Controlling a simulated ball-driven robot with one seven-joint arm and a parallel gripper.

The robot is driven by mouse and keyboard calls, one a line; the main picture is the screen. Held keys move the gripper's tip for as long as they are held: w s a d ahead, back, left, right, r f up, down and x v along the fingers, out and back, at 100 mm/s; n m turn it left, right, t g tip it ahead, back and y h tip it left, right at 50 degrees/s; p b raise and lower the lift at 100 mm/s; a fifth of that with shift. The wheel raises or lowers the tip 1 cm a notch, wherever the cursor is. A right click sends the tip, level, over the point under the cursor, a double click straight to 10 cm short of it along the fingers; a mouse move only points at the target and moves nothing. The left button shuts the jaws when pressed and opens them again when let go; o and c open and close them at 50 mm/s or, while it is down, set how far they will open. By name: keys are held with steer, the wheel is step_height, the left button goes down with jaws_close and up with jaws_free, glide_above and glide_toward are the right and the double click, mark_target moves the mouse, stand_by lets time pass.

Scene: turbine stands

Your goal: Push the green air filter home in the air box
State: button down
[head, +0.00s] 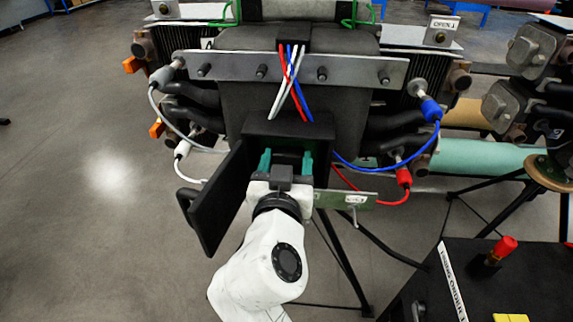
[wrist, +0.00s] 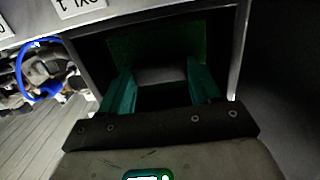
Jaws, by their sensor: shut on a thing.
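The black air box (head: 288,128) hangs under the turbine body in the head view, its front open and its door (head: 218,200) swung out to the left. My gripper (head: 286,158) reaches into the opening, its teal fingers inside the box mouth. In the wrist view, the green air filter (wrist: 150,38) shows as a dark green face inside the box (wrist: 238,50). My gripper (wrist: 163,76) is shut on a grey block in front of that face, seemingly the filter's grip. The filter's depth and far edges are hidden in shadow.
Red, white and blue leads hang around the turbine; a blue lead (head: 385,166) loops right of the box. A labelled green plate (head: 345,200) sits right of my wrist. Stand legs (head: 340,260) are below.

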steer(key=shift+w+r, duration=0.1)
steer(key=shift+w, duration=0.1)
steer(key=shift+c, duration=2)
jaws_free()
steer(key=shift+w+d, duration=0.1)
steer(key=shift+w, duration=0.1)
steer(key=o, duration=0.4)
steer(key=shift+s, duration=0.15)
steer(key=shift+s, duration=0.15)
steer(key=v, duration=0.6)
steer(key=shift+s+b, duration=0.35)
steer(key=shift+s, duration=0.05)
